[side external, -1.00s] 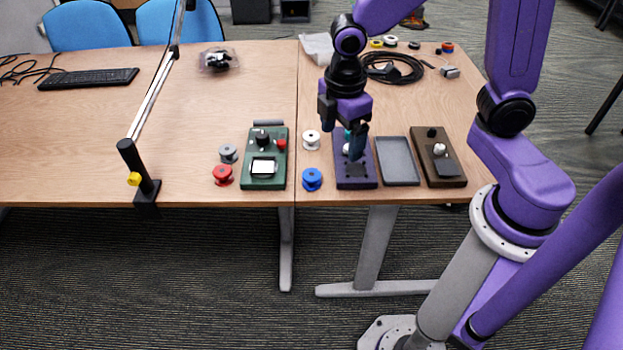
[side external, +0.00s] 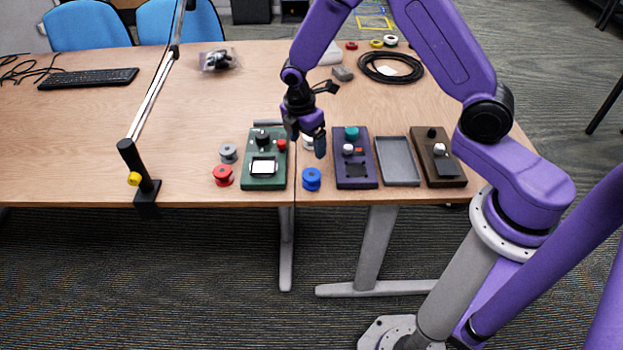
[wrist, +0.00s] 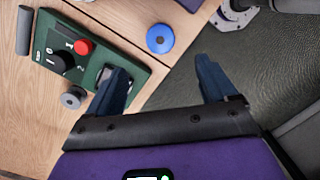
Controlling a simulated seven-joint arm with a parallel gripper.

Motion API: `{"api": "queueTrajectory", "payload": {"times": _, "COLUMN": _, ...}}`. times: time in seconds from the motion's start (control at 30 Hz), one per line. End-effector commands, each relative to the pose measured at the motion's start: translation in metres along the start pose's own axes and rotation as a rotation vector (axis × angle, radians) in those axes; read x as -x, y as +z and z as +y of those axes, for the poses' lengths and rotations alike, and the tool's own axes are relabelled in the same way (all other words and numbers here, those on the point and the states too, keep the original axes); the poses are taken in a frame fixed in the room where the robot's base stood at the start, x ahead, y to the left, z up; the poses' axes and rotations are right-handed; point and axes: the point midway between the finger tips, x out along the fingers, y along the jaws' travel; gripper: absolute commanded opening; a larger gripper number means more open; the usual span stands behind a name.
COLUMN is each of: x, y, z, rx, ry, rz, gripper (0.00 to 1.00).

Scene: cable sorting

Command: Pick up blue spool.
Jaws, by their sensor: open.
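The blue spool (side external: 311,180) stands on the table near its front edge, between the green box and the purple box. It also shows in the wrist view (wrist: 160,38), at the top middle, beyond the fingertips and roughly in line with the gap between them. My gripper (side external: 306,145) is above the table, behind and above the blue spool, and apart from it. In the wrist view its two dark blue fingers (wrist: 161,76) are spread wide with nothing between them.
The green box (side external: 264,185) is left of the spool, with a red spool (side external: 223,176) and grey spool (side external: 228,153) farther left. A white spool (side external: 308,142) is partly hidden behind my gripper. The purple box (side external: 355,180), grey tray (side external: 397,160) and brown box (side external: 440,175) stand to the right.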

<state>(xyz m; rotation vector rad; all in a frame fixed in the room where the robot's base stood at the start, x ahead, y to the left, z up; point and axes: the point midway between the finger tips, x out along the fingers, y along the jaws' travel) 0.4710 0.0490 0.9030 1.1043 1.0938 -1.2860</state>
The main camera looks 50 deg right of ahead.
Motion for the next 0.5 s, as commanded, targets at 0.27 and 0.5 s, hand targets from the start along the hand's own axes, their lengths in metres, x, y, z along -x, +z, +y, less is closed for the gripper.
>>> {"api": "queueTrajectory", "payload": {"times": 0.27, "x": -0.049, "y": 0.0, "z": -0.001, "rx": 0.0, "ry": -0.003, "rz": -0.001, "gripper": 0.85}}
{"api": "queueTrajectory", "payload": {"times": 0.5, "x": -0.08, "y": 0.0, "z": 0.0, "rx": 0.0, "ry": -0.001, "rz": -0.001, "gripper": 0.85}}
